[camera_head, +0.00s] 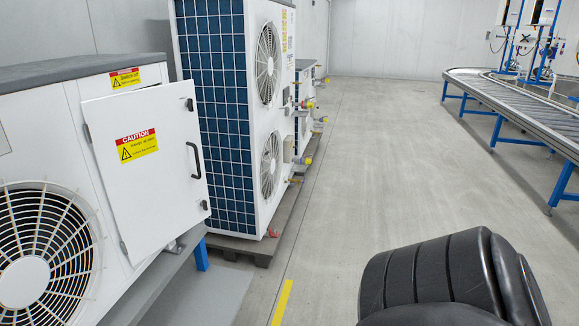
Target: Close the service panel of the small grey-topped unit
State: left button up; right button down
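The small grey-topped unit (45,160) stands at the left, white, with a round fan grille in its front and a dark grey top (70,68). Its service panel (150,190) is a white door with a red and yellow caution label, hinges on its left edge and a black handle (194,160) near its right edge. The panel's free edge reaches past the unit's right side, so it looks ajar; the opening behind it is hidden. Neither gripper is in view. A black ribbed part of my arm fills the lower right, well apart from the panel.
A tall white unit (262,150) with a blue finned side stands on a pallet behind the small unit. More units line the wall beyond. A roller conveyor (510,98) on blue legs runs along the right. The grey floor (390,160) between is clear, with a yellow line (283,302).

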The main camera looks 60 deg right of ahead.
aim_at(147, 144)
jog(key=u, duration=0.1)
jog(key=k, duration=0.45)
jog(key=z, duration=1.65)
jog(key=i, duration=0.9)
jog(key=u, duration=0.3)
